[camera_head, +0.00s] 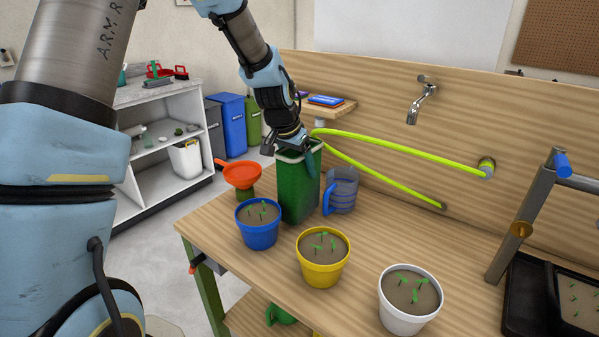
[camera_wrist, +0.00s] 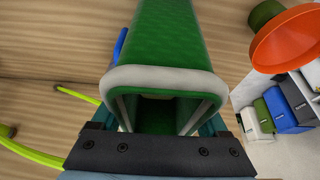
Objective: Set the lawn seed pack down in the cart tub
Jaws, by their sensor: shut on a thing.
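The lawn seed pack appears to be the tall green block with a whitish rim (camera_head: 298,192), upright at the bench's back left; no label is readable. My gripper (camera_head: 306,152) reaches down to its top and is shut on it. In the wrist view the pack (camera_wrist: 165,45) extends away from my gripper (camera_wrist: 165,127), its pale rim close to the jaws. Its base appears to be at the bench top; I cannot tell whether it touches. I cannot make out a cart tub in either view.
Blue (camera_head: 258,227), yellow (camera_head: 323,258) and white (camera_head: 409,303) seedling pots stand in front on the wooden bench (camera_head: 370,245). A blue watering can (camera_head: 342,190) is close right of the pack, an orange funnel (camera_head: 238,173) left. A yellow-green hose (camera_head: 400,148) runs behind.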

